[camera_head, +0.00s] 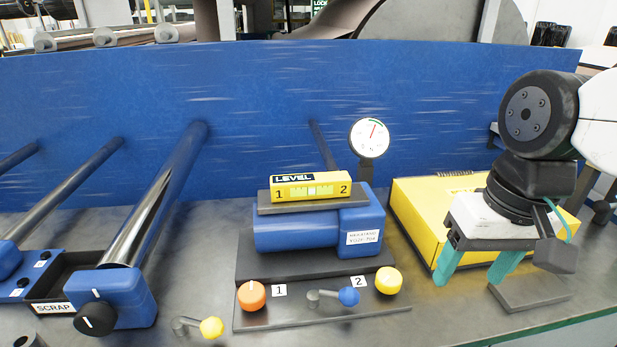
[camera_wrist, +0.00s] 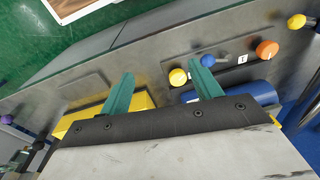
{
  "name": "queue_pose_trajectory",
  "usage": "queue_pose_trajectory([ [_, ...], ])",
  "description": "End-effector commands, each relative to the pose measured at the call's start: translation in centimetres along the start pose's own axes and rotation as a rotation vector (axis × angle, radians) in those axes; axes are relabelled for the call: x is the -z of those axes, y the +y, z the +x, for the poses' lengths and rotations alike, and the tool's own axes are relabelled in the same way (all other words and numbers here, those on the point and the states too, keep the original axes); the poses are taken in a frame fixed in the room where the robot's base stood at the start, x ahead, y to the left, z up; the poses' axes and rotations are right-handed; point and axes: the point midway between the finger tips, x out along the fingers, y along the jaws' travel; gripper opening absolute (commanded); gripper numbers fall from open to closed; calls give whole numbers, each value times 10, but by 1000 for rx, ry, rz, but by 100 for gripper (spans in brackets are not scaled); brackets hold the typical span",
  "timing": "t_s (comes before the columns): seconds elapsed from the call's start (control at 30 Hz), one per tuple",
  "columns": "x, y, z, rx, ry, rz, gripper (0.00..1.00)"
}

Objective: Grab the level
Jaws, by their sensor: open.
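The level (camera_head: 310,187) is a yellow bar with a black LEVEL label and a green vial, marked 1 and 2 at its ends. It lies on a dark plate on top of the blue machine block (camera_head: 300,232). My gripper (camera_head: 474,272) is to the right of the level, over the front of the yellow box, with its teal fingers apart and empty. In the wrist view my gripper (camera_wrist: 163,88) also shows open, with nothing between the fingers. There the level is mostly hidden behind my gripper body.
A yellow box (camera_head: 418,222) lies behind my gripper. A round dial gauge (camera_head: 369,138) stands behind the block's right end. Orange (camera_head: 251,296) and yellow (camera_head: 389,280) knobs and a blue-tipped lever (camera_head: 348,297) sit in front. A blue wall (camera_head: 250,100) closes the back.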

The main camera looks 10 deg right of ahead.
Motion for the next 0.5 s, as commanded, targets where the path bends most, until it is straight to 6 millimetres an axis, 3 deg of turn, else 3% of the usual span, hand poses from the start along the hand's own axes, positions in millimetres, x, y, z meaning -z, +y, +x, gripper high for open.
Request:
queue_pose_trajectory([
  [0.27,78,-58,-6,303,-283,492,64],
  [0.5,178,-96,-2,554,-603,954,64],
])
